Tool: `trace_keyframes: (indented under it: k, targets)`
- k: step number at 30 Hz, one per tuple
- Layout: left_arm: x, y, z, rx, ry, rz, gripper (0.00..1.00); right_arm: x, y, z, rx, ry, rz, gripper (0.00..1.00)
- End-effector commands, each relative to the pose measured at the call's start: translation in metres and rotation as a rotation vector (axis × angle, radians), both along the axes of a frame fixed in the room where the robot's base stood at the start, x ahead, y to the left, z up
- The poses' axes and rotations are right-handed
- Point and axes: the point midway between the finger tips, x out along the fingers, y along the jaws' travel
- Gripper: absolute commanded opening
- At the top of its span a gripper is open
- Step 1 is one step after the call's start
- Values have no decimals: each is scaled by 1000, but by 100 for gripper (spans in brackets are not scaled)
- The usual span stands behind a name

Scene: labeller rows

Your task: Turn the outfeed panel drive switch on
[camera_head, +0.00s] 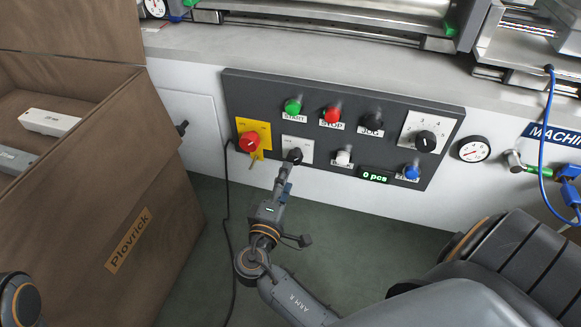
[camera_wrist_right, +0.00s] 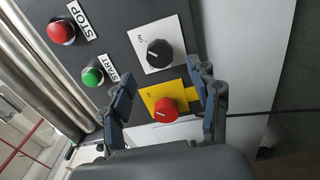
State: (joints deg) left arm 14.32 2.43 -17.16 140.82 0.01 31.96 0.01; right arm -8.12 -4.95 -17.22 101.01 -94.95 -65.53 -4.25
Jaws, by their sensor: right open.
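The dark control panel (camera_head: 255,97) is on the white machine front. It carries a black rotary knob (camera_head: 294,156) on a white plate, marked ON in the right wrist view (camera_wrist_right: 160,53), and a red rotary knob (camera_head: 249,142) on a yellow plate. I cannot read which one is labelled drive. My right gripper (camera_head: 286,178) is just below the black knob in the head view. In the right wrist view its spread fingers (camera_wrist_right: 166,100) are open and empty, on either side of the red knob (camera_wrist_right: 165,110), apart from it. My left gripper is out of view.
The panel also holds a green START button (camera_head: 293,106), a red STOP button (camera_head: 332,114), other buttons, a numbered dial (camera_head: 425,141) and a display (camera_head: 374,175) reading 0 pcs. A brown Plovrick box (camera_head: 150,195) stands close at left. A gauge (camera_head: 473,149) is right of the panel.

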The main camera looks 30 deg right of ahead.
Motion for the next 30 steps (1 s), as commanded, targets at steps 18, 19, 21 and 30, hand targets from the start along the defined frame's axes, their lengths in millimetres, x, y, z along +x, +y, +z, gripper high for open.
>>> trace_keyframes:
  k: [18,19,21,30]
  targets:
    - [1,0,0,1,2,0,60,-41,47,0,0,-1,-1,61]
    - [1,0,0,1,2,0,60,-41,47,0,0,-1,-1,61]
    - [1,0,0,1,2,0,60,-41,47,0,0,-1,-1,61]
    - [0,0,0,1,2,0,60,-41,47,0,0,-1,-1,61]
